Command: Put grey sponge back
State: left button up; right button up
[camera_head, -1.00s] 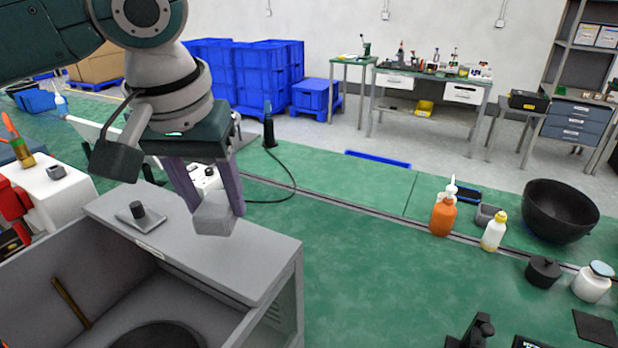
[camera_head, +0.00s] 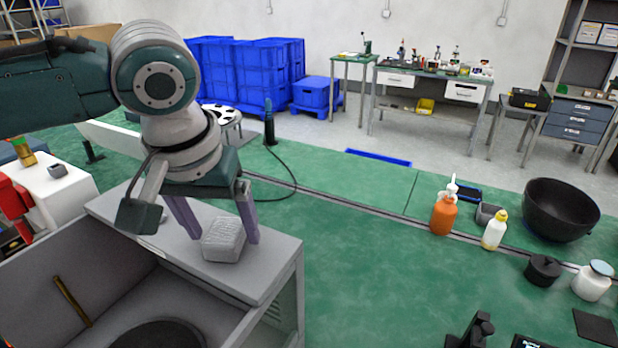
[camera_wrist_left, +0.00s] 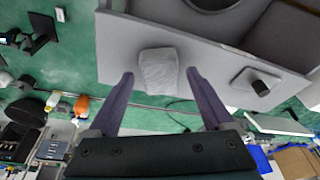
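The grey sponge (camera_head: 224,245), a pale block with a textured top, rests on the flat grey top (camera_head: 275,252) of an open box-like unit, near its right end. My left gripper (camera_head: 222,236) is just above that top, with one finger on each side of the sponge. In the left wrist view the sponge (camera_wrist_left: 157,66) lies at the fingertips, with a gap to each purple finger, so the left gripper (camera_wrist_left: 160,73) is open. My right gripper is not in view.
A small plate with a dark knob (camera_wrist_left: 260,87) sits on the same grey top. A white block (camera_head: 65,190) stands to the left. An orange bottle (camera_head: 443,216), a white bottle (camera_head: 494,232) and a black bowl (camera_head: 558,211) stand right on the green table, whose middle is clear.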

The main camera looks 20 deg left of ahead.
pick_arm(q)
jog(key=v, duration=1.2)
jog(key=s+d+f+m+h, duration=0.3)
jog(key=s+d+f+m, duration=0.25)
jog(key=d+f, duration=0.3)
jog(key=shift+t+y, duration=0.3)
jog(key=shift+y, duration=0.6)
jog(key=s+a+f, duration=0.1)
jog(key=s, duration=0.3)
jog(key=s+a+f, duration=0.1)
jog(key=s+f, duration=0.1)
jog(key=s, duration=0.1)
jog(key=s+a+f, duration=0.1)
jog(key=s, duration=0.3)
jog(key=shift+s+a+f, duration=0.15)
jog(key=shift+s+a, duration=0.15)
jog(key=shift+s, duration=0.05)
